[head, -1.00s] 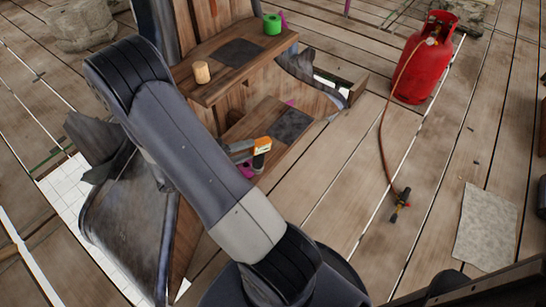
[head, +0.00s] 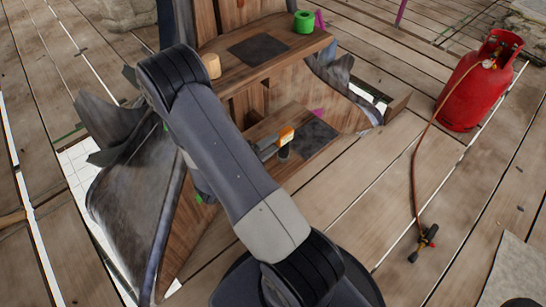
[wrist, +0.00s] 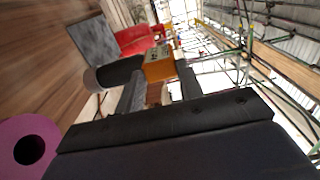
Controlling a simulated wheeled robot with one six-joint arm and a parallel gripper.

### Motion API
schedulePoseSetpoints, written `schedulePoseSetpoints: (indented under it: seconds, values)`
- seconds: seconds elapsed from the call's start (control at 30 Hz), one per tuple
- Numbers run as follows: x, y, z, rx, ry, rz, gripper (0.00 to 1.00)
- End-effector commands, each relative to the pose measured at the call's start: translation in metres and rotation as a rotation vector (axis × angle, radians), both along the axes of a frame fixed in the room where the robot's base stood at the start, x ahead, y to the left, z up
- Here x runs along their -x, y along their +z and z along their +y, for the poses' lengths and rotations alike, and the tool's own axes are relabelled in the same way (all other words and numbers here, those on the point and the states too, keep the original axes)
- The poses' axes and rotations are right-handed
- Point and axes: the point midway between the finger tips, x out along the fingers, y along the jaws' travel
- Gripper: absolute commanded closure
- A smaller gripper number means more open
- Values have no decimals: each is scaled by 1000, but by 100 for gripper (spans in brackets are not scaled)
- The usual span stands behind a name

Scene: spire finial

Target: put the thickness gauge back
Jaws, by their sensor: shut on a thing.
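The thickness gauge, an orange block (head: 286,135) with a dark round part, is in my gripper (head: 272,146) over the lower wooden step. In the wrist view the gauge (wrist: 158,66) sits between the two fingers of my gripper (wrist: 158,88), which is shut on it. A dark cylinder with a pale end sticks out to its left. A dark grey square pad (head: 313,137) lies on the lower step (head: 265,126), just right of the gauge. I cannot tell whether the gauge touches the step.
The upper step (head: 285,62) holds another dark pad (head: 258,50), a green roll (head: 304,21) and a wooden cylinder (head: 211,66). A purple ring (wrist: 30,145) shows in the wrist view. A red gas bottle (head: 480,80) with a hose and torch (head: 424,242) stands right on open planks.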

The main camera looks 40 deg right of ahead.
Motion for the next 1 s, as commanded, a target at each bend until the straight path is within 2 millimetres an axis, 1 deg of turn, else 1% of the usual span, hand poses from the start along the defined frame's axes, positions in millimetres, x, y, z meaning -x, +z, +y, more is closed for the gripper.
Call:
schedulePoseSetpoints:
  seconds: [0.13,0.3,0.33,0.57,0.7,0.73,0.9,1.0]
  values:
    - [0,-13,0,1,-1,-1,100]
    - [0,-38,0,0,-1,2,100]
    - [0,-40,0,0,-1,0,100]
    - [0,-40,0,0,-1,-2,100]
    - [0,-43,0,0,-1,-1,100]
    - [0,-43,0,0,-1,-2,63]
    - [0,-43,0,0,-1,-2,49]
    - [0,-42,0,0,-1,-2,43]
